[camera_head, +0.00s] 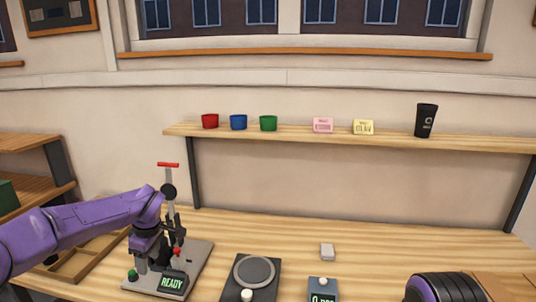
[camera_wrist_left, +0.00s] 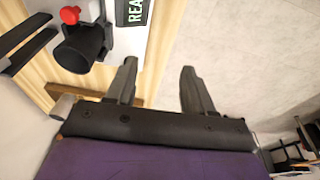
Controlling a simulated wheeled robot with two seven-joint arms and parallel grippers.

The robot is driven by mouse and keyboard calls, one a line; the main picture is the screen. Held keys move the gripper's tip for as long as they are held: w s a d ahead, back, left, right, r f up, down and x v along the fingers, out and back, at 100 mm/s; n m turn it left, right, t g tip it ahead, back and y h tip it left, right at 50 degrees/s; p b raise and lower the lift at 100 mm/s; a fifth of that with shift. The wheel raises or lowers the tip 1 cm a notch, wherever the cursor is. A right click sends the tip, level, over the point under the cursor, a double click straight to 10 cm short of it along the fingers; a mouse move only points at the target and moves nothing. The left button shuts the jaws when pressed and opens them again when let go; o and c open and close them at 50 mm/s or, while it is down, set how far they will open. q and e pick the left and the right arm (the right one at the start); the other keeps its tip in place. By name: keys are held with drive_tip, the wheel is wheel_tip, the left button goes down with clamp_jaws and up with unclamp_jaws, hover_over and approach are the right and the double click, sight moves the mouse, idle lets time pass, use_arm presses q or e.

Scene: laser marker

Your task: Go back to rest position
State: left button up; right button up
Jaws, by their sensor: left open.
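My left arm, purple, reaches in from the left in the head view. Its dark left gripper (camera_head: 177,236) is in front of the laser marker (camera_head: 197,268) and hides part of it. The marker has a grey base, an upright column with a red top bar (camera_head: 168,165), and a screen reading READY (camera_head: 172,282). In the left wrist view the left gripper's fingers (camera_wrist_left: 159,68) are apart with nothing between them. The marker's screen (camera_wrist_left: 135,11) and a red knob (camera_wrist_left: 69,15) show just past the fingers. Only a purple part of my right arm shows at bottom right; its gripper is out of view.
A wooden tray (camera_head: 72,268) lies left. The shelf (camera_head: 290,133) above holds red, blue and green cups, two cards and a black cup.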

use_arm(q)
drive_tip(key=s+d+f+m+t+y+b, duration=0.1)
drive_tip(key=s+d+f+m+t+y, duration=0.15)
drive_tip(key=s+f, duration=0.7)
drive_tip(key=s+d+f+m+t+y, duration=0.15)
drive_tip(key=s+f+t, duration=0.4)
drive_tip(key=f, duration=0.75)
drive_tip(key=s+f+m+g+h, duration=0.1)
drive_tip(key=s+f+m+g, duration=0.1)
drive_tip(key=s, duration=1.1)
drive_tip(key=s+f+m+g+h+b, duration=0.1)
drive_tip(key=s+f, duration=0.4)
drive_tip(key=s, duration=0.8)
drive_tip(key=m+g+h, duration=0.1)
drive_tip(key=m+g, duration=0.1)
drive_tip(key=shift+s+a+f+m, duration=0.15)
drive_tip(key=shift+s+a+m, duration=0.1)
drive_tip(key=shift+a+m, duration=0.15)
